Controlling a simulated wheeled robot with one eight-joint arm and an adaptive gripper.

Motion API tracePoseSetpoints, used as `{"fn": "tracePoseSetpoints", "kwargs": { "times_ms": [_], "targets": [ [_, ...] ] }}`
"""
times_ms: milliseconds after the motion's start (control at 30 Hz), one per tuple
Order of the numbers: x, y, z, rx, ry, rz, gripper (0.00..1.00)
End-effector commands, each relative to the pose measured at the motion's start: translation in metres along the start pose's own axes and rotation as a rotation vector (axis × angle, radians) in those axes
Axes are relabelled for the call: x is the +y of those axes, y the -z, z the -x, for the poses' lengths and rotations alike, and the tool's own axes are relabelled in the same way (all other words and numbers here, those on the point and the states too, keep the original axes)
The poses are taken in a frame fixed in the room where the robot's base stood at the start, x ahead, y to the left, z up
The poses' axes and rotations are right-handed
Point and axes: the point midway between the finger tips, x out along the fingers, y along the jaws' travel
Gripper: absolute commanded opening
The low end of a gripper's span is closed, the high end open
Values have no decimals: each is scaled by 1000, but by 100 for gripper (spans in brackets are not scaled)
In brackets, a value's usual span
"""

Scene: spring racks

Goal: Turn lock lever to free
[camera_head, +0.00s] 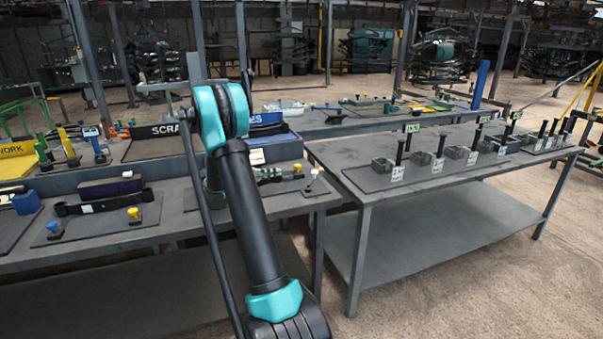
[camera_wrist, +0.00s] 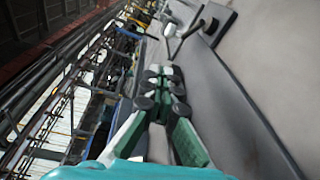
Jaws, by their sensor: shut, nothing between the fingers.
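In the wrist view my gripper (camera_wrist: 163,82) is shut and empty, its green and grey fingers together at the tips. A white-knobbed lever (camera_wrist: 169,30) shows beyond the fingertips, apart from them, beside a dark plate (camera_wrist: 214,20) on the grey bench. In the head view a white-topped lever (camera_head: 313,177) stands at the near right corner of the left bench, just right of my arm. A small yellow knob (camera_head: 297,168) is beside it. I cannot tell for certain which one is the lock lever. My arm hides my gripper in the head view.
The left bench (camera_head: 180,225) also holds a dark spring bar (camera_head: 103,203) with yellow and blue knobs. The right bench (camera_head: 420,205) carries a row of upright dark posts on blocks.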

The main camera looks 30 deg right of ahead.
Motion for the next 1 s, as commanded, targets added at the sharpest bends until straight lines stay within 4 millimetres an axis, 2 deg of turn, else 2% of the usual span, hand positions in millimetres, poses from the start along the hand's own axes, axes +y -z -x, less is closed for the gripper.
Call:
{"fn": "tracePoseSetpoints", "kwargs": {
  "times_ms": [100, 200, 333, 433, 567, 933, 1000],
  "targets": [
    [2, 1, 4, 18, 7, -166, 0],
    [2, 2, 7, 27, 13, -261, 0],
    [3, 2, 5, 30, 15, -313, 0],
    [2, 2, -3, 28, 16, -317, 0],
    [2, 2, -22, 27, 16, -316, 0],
    [2, 5, -94, 28, 15, -315, 0],
    [-1, -3, -102, 27, 15, -315, 0]
  ]
}}
